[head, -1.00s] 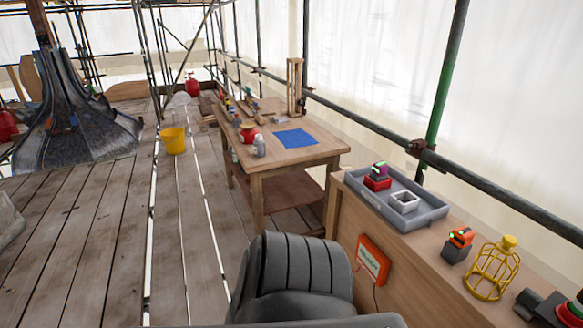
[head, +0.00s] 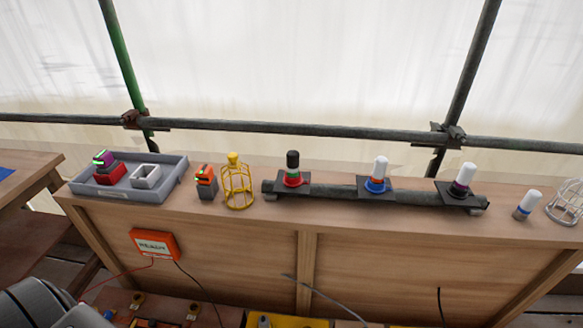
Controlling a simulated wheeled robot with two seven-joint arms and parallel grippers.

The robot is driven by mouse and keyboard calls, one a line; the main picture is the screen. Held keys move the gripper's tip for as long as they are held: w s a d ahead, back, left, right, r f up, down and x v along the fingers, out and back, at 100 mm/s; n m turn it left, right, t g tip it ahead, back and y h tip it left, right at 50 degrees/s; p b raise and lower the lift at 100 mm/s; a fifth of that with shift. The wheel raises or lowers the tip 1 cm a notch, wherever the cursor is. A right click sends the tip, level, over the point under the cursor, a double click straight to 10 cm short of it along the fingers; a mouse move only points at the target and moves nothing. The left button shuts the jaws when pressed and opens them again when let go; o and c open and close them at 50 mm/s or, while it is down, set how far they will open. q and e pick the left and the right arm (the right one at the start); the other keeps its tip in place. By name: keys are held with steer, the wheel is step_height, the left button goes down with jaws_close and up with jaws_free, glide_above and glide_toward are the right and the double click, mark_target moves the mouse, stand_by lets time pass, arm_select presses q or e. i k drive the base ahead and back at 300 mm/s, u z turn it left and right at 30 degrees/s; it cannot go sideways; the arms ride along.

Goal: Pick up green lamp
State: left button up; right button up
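No lamp in the head view is plainly all green. A lamp with a black top, a red body and a green band (head: 292,171) stands upright at the left end of a dark rail (head: 335,192) on the wooden bench. A white-topped lamp with orange and blue bands (head: 378,176) stands at the rail's middle. A smaller white lamp with a blue band (head: 526,206) is tilted on the bench to the right. Neither gripper is in view.
A grey tray (head: 177,181) holds a red block with a purple top (head: 108,168) and a white square frame (head: 145,177). An orange-and-black device (head: 206,182) and a yellow cage (head: 238,183) stand between tray and rail. A wire cage (head: 567,204) is far right. Scaffold pipes run behind.

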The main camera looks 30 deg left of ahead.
mark_target(293, 155)
steer(key=k, duration=1.35)
steer(key=z, duration=0.5)
steer(key=i, duration=0.45)
steer(key=z, duration=0.8)
steer(key=i, duration=0.8)
steer(key=u, duration=0.7)
steer(key=i, duration=0.6)
steer(key=u, duration=0.65)
